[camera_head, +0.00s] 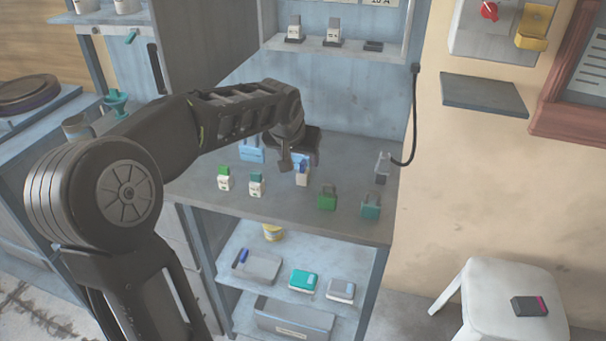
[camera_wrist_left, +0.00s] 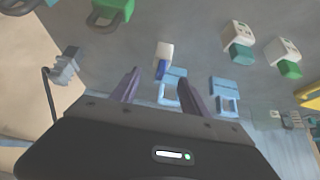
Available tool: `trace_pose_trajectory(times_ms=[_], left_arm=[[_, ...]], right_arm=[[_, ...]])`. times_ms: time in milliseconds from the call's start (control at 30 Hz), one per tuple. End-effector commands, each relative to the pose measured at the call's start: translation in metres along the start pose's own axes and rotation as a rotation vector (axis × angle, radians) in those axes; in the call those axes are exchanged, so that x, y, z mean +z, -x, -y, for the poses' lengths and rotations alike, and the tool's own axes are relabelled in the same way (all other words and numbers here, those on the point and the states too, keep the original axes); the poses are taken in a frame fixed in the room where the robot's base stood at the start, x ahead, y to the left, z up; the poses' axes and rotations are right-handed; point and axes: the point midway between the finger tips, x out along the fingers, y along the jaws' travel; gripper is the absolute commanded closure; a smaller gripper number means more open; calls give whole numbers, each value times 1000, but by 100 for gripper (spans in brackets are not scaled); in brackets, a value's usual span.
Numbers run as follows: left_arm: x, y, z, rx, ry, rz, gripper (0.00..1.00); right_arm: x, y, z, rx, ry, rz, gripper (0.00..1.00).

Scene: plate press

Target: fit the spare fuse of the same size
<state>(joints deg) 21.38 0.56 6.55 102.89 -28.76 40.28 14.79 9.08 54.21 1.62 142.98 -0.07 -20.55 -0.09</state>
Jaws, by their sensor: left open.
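Three small white fuse-like pieces stand on the grey bench: one with a green end (camera_head: 223,179), one with a teal end (camera_head: 256,185) and one with a blue end (camera_head: 302,177). In the left wrist view the blue-ended piece (camera_wrist_left: 164,57) lies just beyond the fingertips, apart from them. My left gripper (camera_head: 299,164) hangs over the bench, open and empty, its fingers (camera_wrist_left: 156,82) pointing at the blue-ended piece. Two dark-based white pieces stand on the upper shelf (camera_head: 294,33) (camera_head: 333,35); their markings are too small to read. My right gripper is out of view.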

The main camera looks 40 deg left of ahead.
Motion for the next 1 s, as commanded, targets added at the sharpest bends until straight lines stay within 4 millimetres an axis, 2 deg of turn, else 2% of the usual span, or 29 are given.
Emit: trace_pose_trajectory(times_ms=[200,333,967,1000], left_arm=[[4,-31,0,1,-1,5,47],[3,-45,0,0,0,3,47],[3,-47,0,0,0,1,47],[3,-47,0,0,0,1,50]], right_arm=[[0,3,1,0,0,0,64],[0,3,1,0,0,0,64],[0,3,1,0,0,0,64],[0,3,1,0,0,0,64]])
